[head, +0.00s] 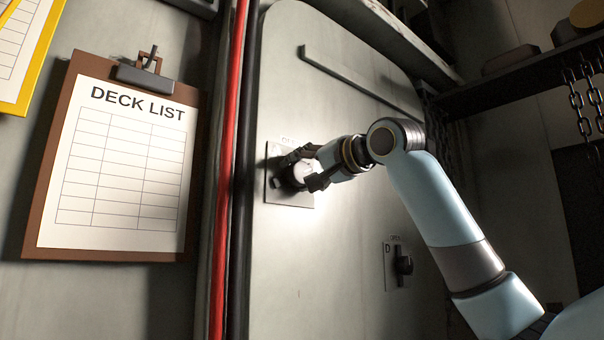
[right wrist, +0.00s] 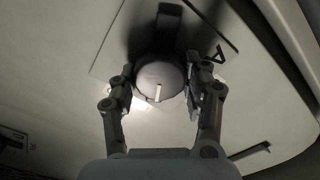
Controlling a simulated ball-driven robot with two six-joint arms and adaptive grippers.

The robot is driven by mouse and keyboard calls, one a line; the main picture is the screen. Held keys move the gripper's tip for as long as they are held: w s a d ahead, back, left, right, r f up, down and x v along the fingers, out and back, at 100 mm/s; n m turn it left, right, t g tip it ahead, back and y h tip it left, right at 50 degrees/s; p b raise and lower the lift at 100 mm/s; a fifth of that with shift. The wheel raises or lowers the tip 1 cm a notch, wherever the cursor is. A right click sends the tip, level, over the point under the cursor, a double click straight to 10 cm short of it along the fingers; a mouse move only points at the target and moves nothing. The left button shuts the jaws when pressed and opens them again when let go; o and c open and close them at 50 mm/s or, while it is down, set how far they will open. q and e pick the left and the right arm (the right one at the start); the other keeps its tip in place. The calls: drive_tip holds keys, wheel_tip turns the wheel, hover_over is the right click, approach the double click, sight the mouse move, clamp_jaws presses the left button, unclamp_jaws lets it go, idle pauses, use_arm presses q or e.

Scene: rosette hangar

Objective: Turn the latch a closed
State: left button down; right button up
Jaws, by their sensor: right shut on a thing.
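A dark bar extends from the knob towards the top of that view. My right gripper (right wrist: 160,84) is shut on the knob, one finger on each side. In the head view my right gripper (head: 302,175) hides most of the latch, which sits on a square plate (head: 290,200) on the grey door (head: 330,260). The latch's exact turn angle is hard to tell. My left gripper is not in view.
A second latch, marked D (head: 403,265), is lower right on the door, with OPEN above it. A red pipe (head: 228,170) runs along the door's left side. A DECK LIST clipboard (head: 118,165) hangs left. Chains (head: 590,95) hang under a shelf (head: 520,72) at right.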

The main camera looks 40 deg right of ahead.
sight(305, 173)
drive_tip(key=m+b, duration=0.1)
drive_tip(key=m, duration=0.4)
drive_tip(key=shift+f, duration=0.1)
drive_tip(key=shift+m, duration=0.3)
idle(0.4)
drive_tip(key=o, duration=1.2)
drive_tip(key=shift+d, duration=0.1)
drive_tip(key=shift+c, duration=0.2)
drive_tip(key=s, duration=0.6)
drive_tip(key=shift+s+d, duration=0.1)
drive_tip(key=shift+d, duration=0.25)
drive_tip(key=shift+s+a, duration=0.1)
drive_tip(key=shift+s, duration=0.5)
